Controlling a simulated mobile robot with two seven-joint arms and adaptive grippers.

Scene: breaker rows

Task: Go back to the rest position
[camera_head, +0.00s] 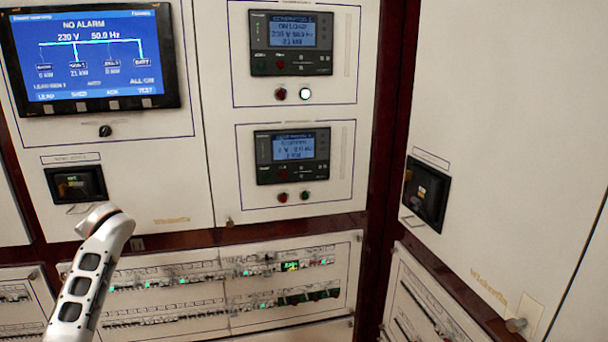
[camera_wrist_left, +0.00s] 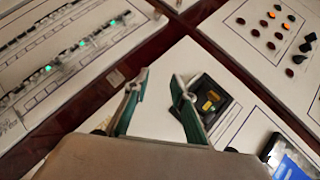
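My left arm (camera_head: 90,270) comes in from the lower left in the head view, in front of the white cabinet panels. Its gripper cannot be made out there. In the left wrist view my left gripper (camera_wrist_left: 160,82) has its two green-and-grey fingers apart, with nothing between them. A black square switch unit (camera_wrist_left: 208,100) with a yellow label lies just beyond the right finger, seemingly apart from it. My right gripper shows in neither view.
Breaker rows (camera_head: 215,285) with green lights run along the lower cabinet. A large blue screen (camera_head: 90,58) and two smaller displays (camera_head: 290,43) (camera_head: 292,148) are above. A black switch unit (camera_head: 427,193) sits on the right panel. A button panel (camera_wrist_left: 270,35) has orange lights.

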